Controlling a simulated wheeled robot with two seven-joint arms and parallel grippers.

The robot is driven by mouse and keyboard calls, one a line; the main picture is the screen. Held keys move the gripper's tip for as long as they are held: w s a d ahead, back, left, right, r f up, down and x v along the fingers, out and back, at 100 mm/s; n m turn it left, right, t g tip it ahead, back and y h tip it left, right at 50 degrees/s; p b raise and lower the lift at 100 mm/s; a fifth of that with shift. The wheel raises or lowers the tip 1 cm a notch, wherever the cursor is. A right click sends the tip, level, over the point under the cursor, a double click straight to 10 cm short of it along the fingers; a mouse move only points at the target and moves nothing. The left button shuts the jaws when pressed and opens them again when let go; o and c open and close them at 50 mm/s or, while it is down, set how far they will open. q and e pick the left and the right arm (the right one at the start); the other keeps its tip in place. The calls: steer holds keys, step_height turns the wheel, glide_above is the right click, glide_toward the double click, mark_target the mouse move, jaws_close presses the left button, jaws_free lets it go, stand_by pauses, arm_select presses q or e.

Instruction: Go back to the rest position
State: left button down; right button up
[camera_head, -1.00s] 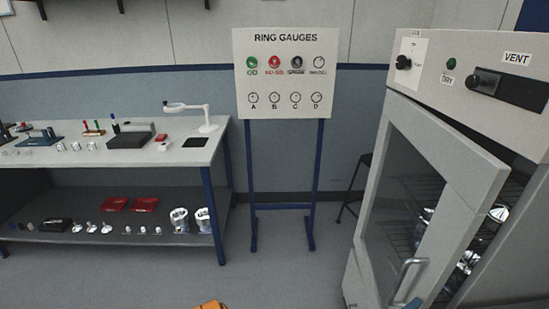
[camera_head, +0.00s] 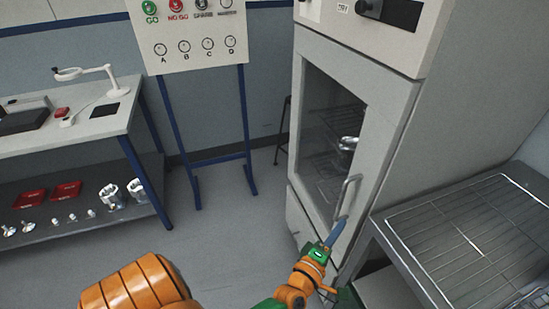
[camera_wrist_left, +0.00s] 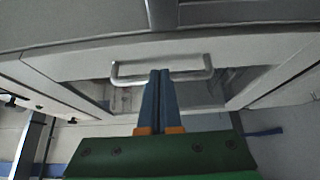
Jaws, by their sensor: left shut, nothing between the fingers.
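My left gripper (camera_head: 341,221) is low in front of the oven door (camera_head: 318,150) in the head view, its blue fingers shut and empty. In the left wrist view its closed fingertips (camera_wrist_left: 160,73) overlap the metal door handle (camera_wrist_left: 208,64); I cannot tell whether they touch it. The handle (camera_head: 347,192) is just above the fingertips in the head view. The glazed door looks shut or nearly shut against the oven. My right gripper is not in view.
A wire-rack table (camera_head: 478,235) stands close at the right of the oven. A workbench (camera_head: 85,125) with a lower shelf is at the left, and the ring gauge board (camera_head: 188,42) stands behind. The floor (camera_head: 215,235) between is clear.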

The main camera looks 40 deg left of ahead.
arm_select(q)
steer(key=s+d+f+m+g+h, duration=0.2)
steer(key=s+f+m+g, duration=0.35)
steer(key=s+f, duration=0.4)
steer(key=s+d+f+m+g+h, duration=0.1)
steer(key=s+f+m+g, duration=0.45)
steer(key=f, duration=0.75)
steer(key=s+a+f+m+g, duration=0.1)
steer(key=s+f+m+g, duration=0.1)
steer(key=s, duration=0.5)
steer(key=s+a+f+m+g, duration=0.2)
steer(key=s+f+m, duration=0.2)
steer(key=s, duration=0.3)
steer(key=s+a+f+m+g+y, duration=0.1)
steer(key=s+a+f+m+g, duration=0.1)
steer(key=s, duration=0.6)
steer(key=f+m, duration=0.1)
steer(key=m, duration=0.1)
steer(key=shift+f+m, duration=0.4)
steer(key=shift+d, duration=0.1)
